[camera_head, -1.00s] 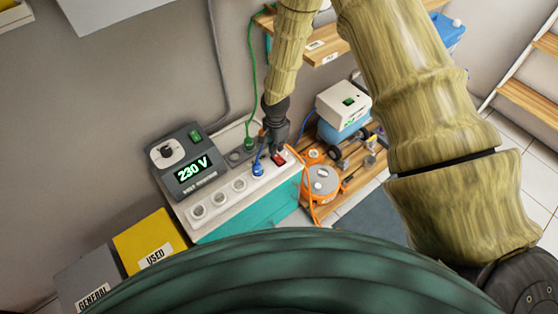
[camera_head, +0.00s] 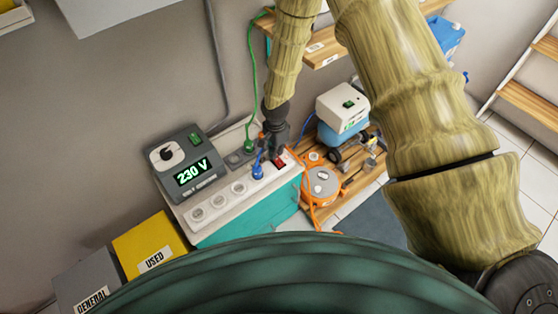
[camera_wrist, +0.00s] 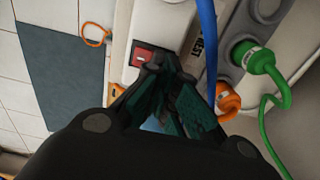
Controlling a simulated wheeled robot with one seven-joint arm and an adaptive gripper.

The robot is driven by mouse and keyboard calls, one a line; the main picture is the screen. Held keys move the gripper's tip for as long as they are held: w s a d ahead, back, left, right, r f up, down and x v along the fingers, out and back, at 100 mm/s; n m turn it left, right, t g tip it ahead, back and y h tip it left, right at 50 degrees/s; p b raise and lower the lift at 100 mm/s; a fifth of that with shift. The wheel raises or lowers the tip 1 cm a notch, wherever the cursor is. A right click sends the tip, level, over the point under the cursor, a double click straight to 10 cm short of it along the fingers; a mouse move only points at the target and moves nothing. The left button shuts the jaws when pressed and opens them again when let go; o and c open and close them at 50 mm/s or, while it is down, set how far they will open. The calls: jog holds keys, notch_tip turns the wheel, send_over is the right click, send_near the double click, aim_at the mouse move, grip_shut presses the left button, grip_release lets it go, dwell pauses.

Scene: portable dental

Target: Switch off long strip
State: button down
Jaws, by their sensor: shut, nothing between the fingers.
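The long white power strip (camera_head: 218,207) lies on top of the teal cabinet, with a row of round sockets. Its red switch (camera_head: 280,163) sits at the right end and also shows in the wrist view (camera_wrist: 143,58). A blue plug (camera_head: 257,171) is in the strip beside the switch. My gripper (camera_head: 276,155) is shut and empty, pointing down at the strip's switch end. In the wrist view its fingertips (camera_wrist: 155,68) are right beside the lower edge of the switch; I cannot tell whether they touch it.
A shorter grey strip (camera_head: 238,158) behind carries a green plug (camera_wrist: 258,59) and an orange plug (camera_wrist: 228,100). A voltage unit (camera_head: 187,165) reading 230 V stands left. An orange cable reel (camera_head: 321,184) and a white-and-blue device (camera_head: 343,110) are at right.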

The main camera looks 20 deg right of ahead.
jog(key=shift+f+b, duration=0.6)
jog(key=shift+f, duration=0.6)
dwell(1.5)
jog(key=shift+r+p, duration=2.45)
jog(key=shift+r, duration=1.1)
jog(key=s+f+n+y+p, duration=0.1)
jog(key=s+f+n, duration=0.2)
jog(key=s, duration=0.6)
jog(key=s+f+n, duration=0.3)
jog(key=s, duration=0.6)
jog(key=s+d+r+n, duration=0.1)
jog(key=s+n, duration=0.2)
jog(key=s, duration=0.6)
jog(key=s+d+r+n+h+p, duration=0.1)
jog(key=s+n, duration=0.3)
jog(key=s, duration=0.5)
jog(key=shift+s+d+r+n, duration=0.15)
jog(key=shift+d+n, duration=0.15)
jog(key=shift+d, duration=0.5)
